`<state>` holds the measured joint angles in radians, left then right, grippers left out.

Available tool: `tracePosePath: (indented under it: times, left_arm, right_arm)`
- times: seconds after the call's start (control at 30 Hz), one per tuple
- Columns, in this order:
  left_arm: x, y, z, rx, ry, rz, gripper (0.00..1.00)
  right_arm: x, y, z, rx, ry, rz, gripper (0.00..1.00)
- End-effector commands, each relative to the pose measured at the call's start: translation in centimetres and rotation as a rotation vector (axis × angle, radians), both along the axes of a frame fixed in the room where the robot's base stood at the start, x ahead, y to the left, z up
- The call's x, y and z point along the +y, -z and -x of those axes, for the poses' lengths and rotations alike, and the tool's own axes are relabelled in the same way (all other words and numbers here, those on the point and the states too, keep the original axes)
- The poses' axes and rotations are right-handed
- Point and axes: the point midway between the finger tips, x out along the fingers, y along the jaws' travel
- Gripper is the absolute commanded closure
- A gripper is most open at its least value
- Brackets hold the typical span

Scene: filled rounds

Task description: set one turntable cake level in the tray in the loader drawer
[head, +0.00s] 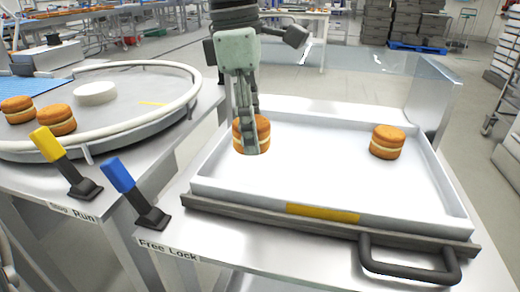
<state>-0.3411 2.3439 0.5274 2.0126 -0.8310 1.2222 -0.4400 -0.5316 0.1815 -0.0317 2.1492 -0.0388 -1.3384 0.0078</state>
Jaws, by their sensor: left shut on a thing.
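My left gripper (251,138) comes down from above over the left part of the white tray (310,195). It is shut on a sandwich cake (262,131), which looks upright; its fingers hide part of the cake. I cannot tell whether the cake touches the tray floor. Another cake (387,142) sits level in the tray at the right. The tray lies in the loader drawer (330,226), which has a dark handle. On the turntable (110,120) at the left, two cakes (57,119) stand near the rim. My right gripper does not show.
A yellow lever (47,144) labelled Run and a blue lever (119,175) labelled Free Lock stand between turntable and drawer. A clear guard (434,93) rises behind the tray at the right. A white disc (95,93) sits on the turntable. The tray's middle is clear.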

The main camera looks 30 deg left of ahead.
Motion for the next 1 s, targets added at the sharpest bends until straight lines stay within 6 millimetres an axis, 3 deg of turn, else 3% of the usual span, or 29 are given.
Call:
tracePosePath:
  times: [0.23, 0.47, 0.9, 0.93, 1.0]
  left_arm:
    - [-0.9, 1.4, -0.2, 0.001, 0.000, 0.000, 0.60]
    - [-0.9, 4.5, -0.2, 0.002, 0.000, 0.000, 0.60]
    - [-0.9, 4.8, -0.3, -0.001, 0.000, 0.000, 0.60]
    - [-0.9, 4.8, -0.2, -0.001, 0.000, 0.000, 0.44]
    - [-0.9, 4.7, -0.2, 0.000, 0.000, 0.001, 0.35]
  right_arm:
    - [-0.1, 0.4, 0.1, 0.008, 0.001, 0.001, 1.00]
    - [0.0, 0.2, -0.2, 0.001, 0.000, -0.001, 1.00]
    - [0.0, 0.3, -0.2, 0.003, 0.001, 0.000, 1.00]
    - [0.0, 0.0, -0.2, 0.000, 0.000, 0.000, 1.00]
    - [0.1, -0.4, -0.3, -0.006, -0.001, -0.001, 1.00]
